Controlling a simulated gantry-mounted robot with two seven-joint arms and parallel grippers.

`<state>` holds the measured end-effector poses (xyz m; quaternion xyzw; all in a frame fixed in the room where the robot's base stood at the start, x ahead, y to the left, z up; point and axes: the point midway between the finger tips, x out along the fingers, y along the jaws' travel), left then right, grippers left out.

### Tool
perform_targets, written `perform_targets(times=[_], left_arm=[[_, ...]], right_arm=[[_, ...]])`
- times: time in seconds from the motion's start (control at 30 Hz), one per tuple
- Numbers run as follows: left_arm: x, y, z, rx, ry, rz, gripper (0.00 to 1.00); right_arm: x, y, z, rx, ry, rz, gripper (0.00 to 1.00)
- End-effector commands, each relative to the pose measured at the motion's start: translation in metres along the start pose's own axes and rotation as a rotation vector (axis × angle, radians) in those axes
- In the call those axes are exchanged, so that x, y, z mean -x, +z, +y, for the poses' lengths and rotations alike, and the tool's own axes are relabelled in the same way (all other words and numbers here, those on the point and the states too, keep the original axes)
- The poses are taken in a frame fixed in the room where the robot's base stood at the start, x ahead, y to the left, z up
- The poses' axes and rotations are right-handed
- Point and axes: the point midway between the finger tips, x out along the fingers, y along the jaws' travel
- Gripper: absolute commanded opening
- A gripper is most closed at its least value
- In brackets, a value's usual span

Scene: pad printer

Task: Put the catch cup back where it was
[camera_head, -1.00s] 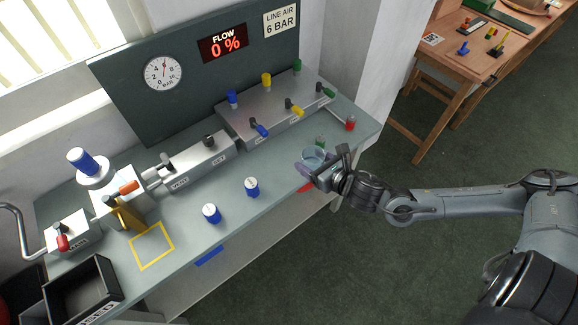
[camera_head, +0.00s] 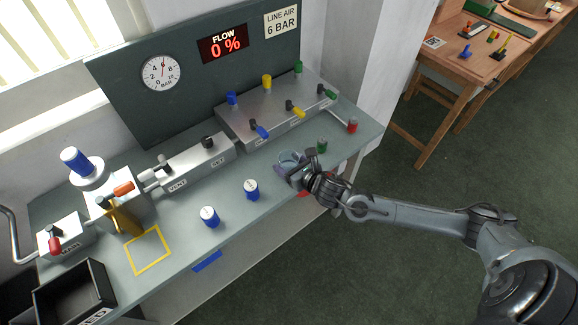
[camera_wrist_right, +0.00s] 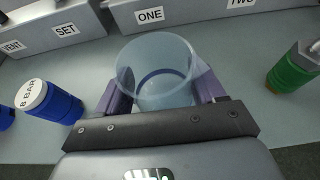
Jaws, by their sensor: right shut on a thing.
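The catch cup (camera_head: 290,157) is a clear, bluish, open-topped cup. My right gripper (camera_head: 285,168) is shut on it, and the cup stands upright between the purple fingers at the bench's front right. In the right wrist view the cup (camera_wrist_right: 158,70) sits between the two fingertips (camera_wrist_right: 158,88), with a dark blue ring showing through its wall. I cannot tell whether its base touches the bench. A yellow square outline (camera_head: 148,250) on the bench's left part is empty. My left gripper is not in view.
Blue capped canisters (camera_head: 251,190) stand left of the cup, and a green one (camera_head: 321,146) stands close to its right. A red one (camera_head: 352,126) is farther right. The grey valve block (camera_head: 270,128) lies behind. A black bin (camera_head: 75,290) is at the left.

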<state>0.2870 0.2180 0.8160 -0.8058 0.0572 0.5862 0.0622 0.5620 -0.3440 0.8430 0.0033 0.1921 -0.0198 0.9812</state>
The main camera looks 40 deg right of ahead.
Motion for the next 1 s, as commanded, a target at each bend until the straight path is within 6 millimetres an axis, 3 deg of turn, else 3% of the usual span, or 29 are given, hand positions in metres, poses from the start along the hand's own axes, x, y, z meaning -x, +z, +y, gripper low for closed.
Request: perform_targets(times=[0.47, 0.5, 0.63, 1.0], left_arm=[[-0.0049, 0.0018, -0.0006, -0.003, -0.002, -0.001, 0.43], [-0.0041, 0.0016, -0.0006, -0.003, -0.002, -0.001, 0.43], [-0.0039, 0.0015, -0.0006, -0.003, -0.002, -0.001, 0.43], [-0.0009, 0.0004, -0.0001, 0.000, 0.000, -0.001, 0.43]], right_arm=[[-0.0041, -0.0100, -0.0001, 0.000, 0.000, -0.001, 0.30], [-0.0037, -0.0089, -0.0001, 0.000, 0.000, -0.001, 0.73], [-0.0036, -0.0088, -0.0002, 0.000, 0.000, -0.001, 0.93], [-0.0020, -0.0048, -0.0002, 0.000, 0.000, -0.001, 0.94]])
